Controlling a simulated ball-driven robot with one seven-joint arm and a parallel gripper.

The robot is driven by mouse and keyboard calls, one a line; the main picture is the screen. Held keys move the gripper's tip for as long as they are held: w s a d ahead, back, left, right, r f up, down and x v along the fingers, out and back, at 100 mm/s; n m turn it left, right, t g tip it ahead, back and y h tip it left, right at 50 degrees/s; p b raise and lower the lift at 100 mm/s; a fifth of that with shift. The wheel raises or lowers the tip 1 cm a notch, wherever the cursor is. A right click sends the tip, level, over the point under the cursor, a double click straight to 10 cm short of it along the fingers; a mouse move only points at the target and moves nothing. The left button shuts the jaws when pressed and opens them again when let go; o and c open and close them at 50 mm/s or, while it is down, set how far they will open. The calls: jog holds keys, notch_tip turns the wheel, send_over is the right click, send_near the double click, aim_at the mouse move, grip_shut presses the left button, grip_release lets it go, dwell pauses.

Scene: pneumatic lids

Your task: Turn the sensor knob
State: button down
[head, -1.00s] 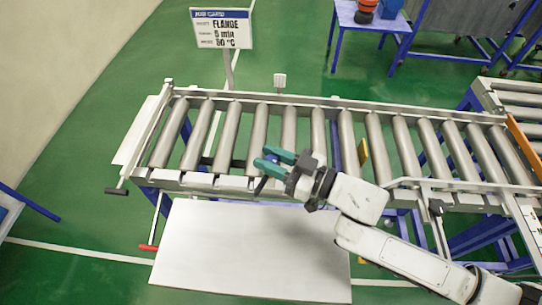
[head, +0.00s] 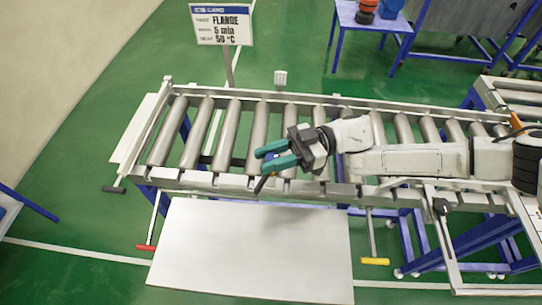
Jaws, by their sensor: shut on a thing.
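My gripper (head: 260,160), with two teal fingers, is above the near side rail of the roller conveyor (head: 225,185), pointing left. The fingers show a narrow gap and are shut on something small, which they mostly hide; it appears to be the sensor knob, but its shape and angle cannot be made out. A small dark piece (head: 263,184) shows just below the lower finger at the near rail. I cannot tell whether it belongs to the knob.
A white board (head: 250,255) lies before the conveyor.

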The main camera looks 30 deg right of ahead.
jog(key=shift+w+r+n+g, duration=0.1)
jog(key=shift+r+n+g, duration=0.1)
jog(key=shift+n+g, duration=0.85)
jog(key=shift+r+n+g, duration=0.15)
jog(key=shift+n+g, duration=0.4)
jog(key=shift+g, duration=1)
jog(key=c, duration=0.8)
grip_release()
jog(key=shift+d+f, duration=0.15)
jog(key=shift+d+b, duration=0.35)
jog(key=shift+w+d+b, duration=0.2)
jog(key=shift+d+b, duration=0.3)
jog(key=shift+d, duration=1.15)
jog(key=shift+w+d+b, duration=0.15)
jog(key=shift+d+b, duration=0.3)
jog(key=shift+d, duration=1.2)
jog(key=shift+w+d+b, duration=0.2)
jog(key=shift+d+b, duration=0.3)
jog(key=shift+d, duration=1.15)
